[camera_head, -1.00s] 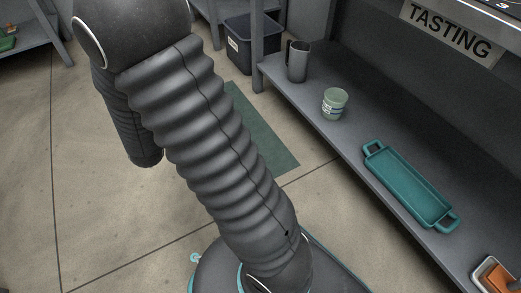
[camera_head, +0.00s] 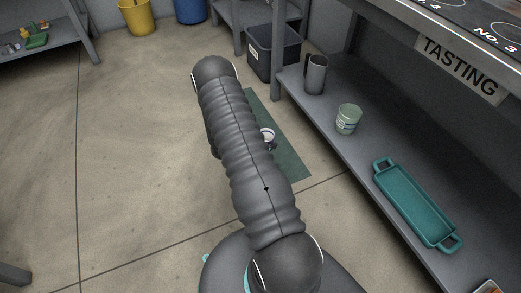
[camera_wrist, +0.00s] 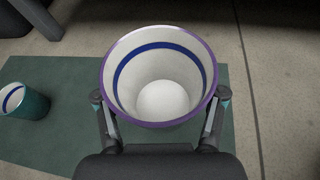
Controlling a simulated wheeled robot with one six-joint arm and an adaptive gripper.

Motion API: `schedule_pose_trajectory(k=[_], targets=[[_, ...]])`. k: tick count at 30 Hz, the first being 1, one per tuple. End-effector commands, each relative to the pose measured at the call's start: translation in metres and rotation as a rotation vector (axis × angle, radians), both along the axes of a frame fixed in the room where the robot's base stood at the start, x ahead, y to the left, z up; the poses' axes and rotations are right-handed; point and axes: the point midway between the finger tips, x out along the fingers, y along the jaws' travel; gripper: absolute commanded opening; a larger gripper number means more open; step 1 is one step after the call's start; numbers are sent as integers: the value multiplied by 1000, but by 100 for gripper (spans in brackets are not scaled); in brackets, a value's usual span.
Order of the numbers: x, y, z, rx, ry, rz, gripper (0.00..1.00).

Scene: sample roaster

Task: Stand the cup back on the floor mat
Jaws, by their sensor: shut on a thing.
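In the wrist view, a cup (camera_wrist: 160,75) with a purple rim, white inside and a blue inner band sits between the two fingers of my gripper (camera_wrist: 160,110). My gripper is shut on it, and its mouth faces the camera. Behind it lies the dark green floor mat (camera_wrist: 210,145). Whether the cup's base touches the mat is hidden. In the head view, the mat (camera_head: 292,160) shows right of my arm, which hides my gripper. A small white cup (camera_head: 267,133) shows beside the arm; I cannot tell if it is the held one.
A teal cup (camera_wrist: 27,104) stands at the mat's left in the wrist view. The grey shelf (camera_head: 335,150) at right bears a grey jug (camera_head: 316,76), a pale green cup (camera_head: 348,119) and a teal tray (camera_head: 415,205). A dark bin (camera_head: 272,55) stands behind. Left floor is clear.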

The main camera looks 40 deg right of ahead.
Motion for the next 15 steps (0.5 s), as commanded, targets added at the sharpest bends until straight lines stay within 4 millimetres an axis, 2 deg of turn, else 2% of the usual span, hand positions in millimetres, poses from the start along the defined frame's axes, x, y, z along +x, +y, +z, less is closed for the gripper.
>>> schedule_pose_trajectory(k=[1,3,7,11,15], targets=[[-12,-7,-8,0,3,-46,15],[-25,-13,-18,0,3,-93,15],[-35,-19,-28,-1,1,-141,15],[-23,-21,-40,-2,-1,-149,15],[4,-25,-57,-1,-3,-147,15]])
